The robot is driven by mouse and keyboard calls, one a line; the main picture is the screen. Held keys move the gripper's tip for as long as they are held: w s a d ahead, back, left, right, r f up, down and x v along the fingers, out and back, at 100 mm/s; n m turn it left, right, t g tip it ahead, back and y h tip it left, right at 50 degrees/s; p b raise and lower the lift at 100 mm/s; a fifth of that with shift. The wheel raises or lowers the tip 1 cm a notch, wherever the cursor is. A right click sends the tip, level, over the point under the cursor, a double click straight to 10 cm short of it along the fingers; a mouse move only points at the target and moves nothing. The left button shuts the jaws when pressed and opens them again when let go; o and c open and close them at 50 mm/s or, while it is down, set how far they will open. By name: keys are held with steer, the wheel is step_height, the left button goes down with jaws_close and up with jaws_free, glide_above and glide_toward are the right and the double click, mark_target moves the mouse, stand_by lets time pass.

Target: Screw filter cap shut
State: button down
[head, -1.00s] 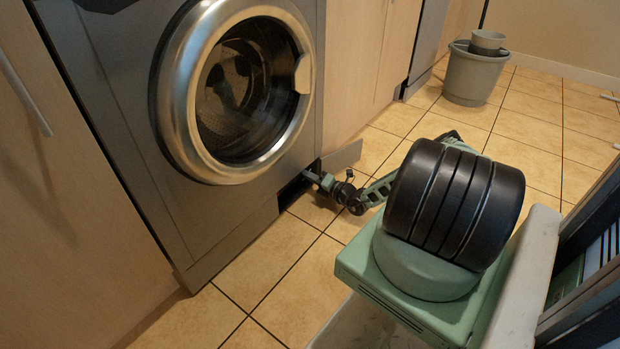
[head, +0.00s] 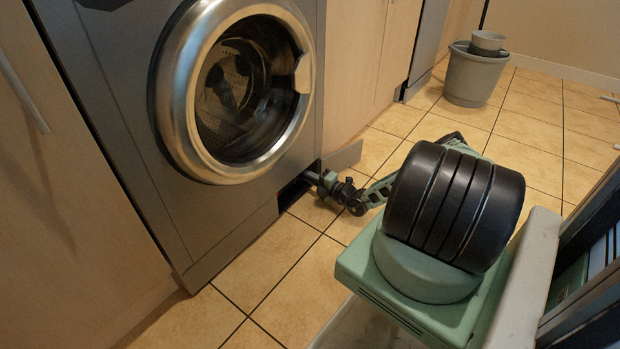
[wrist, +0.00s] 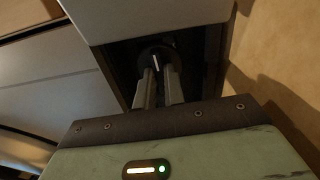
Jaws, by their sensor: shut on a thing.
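The filter cap (wrist: 155,52) is a dark round piece with a pale upright line on its grip. It sits inside the dark filter opening (head: 291,193) low on the washing machine (head: 222,222). My gripper (wrist: 160,72) reaches into this opening, its two grey fingers closed on the cap's grip, one on each side. In the head view my wrist is at the opening, and the cap and fingertips are hidden. Whether the cap is fully seated cannot be told.
The open filter flap (head: 344,157) stands out to the right of the opening, close to my wrist. The round washer door (head: 185,110) is above. A grey bucket (head: 472,78) stands far back on the right. Tiled floor (head: 285,270) is clear in front.

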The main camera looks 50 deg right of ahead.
steer(key=c, duration=1.5)
jaws_free()
steer(key=shift+s, duration=0.1)
steer(key=s+p, duration=0.2)
steer(key=s, duration=0.3)
steer(key=s+d+p, duration=0.1)
steer(key=s+p, duration=0.1)
steer(key=s, duration=0.4)
steer(key=s+p, duration=0.3)
steer(key=s, duration=0.3)
steer(key=shift+s+d, duration=0.1)
steer(key=shift+d, duration=0.05)
